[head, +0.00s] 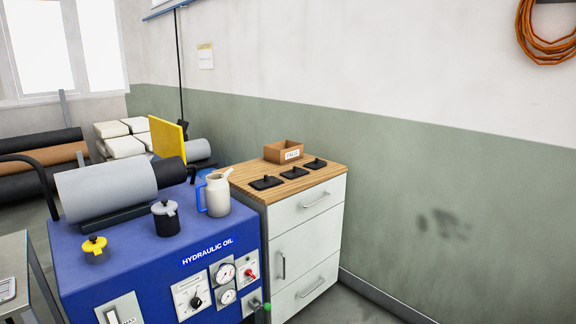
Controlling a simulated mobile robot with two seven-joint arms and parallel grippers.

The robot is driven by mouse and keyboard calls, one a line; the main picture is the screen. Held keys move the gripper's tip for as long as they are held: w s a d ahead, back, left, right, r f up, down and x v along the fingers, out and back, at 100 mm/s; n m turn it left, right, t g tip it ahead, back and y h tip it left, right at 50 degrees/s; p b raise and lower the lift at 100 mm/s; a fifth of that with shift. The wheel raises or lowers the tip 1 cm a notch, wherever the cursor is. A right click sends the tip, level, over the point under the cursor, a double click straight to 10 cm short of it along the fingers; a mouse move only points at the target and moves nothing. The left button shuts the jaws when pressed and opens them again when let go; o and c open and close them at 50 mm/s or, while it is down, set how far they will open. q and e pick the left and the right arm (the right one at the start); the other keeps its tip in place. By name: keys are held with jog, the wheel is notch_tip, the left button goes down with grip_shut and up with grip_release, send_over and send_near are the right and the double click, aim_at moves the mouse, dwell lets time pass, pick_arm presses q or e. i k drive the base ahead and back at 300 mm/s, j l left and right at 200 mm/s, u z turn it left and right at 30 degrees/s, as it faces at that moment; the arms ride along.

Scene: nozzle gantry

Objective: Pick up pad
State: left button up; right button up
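Three flat black pads with small raised knobs lie in a slanting row on the wooden top of a white drawer cabinet in the head view. The near pad (266,182) is at the left, the middle pad (294,172) is beside it, and the far pad (316,163) is at the right. Neither of my grippers is in view.
A cardboard box (283,151) stands behind the pads on the cabinet (306,219).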

aim_at(316, 164)
jog(key=i+l+u, duration=0.2)
jog(key=u, duration=0.2)
jog(key=i+l+u, duration=0.6)
jog(key=l, duration=0.35)
jog(key=i+l+u, duration=0.1)
jog(key=i+l, duration=0.15)
jog(key=l, duration=0.25)
jog(key=i+l, duration=0.2)
jog(key=l, duration=0.15)
jog(key=i+l, duration=0.15)
jog(key=l, duration=0.25)
jog(key=i+l+u, duration=0.1)
jog(key=l, duration=0.3)
jog(key=i+l, duration=0.25)
jog(key=l, duration=0.1)
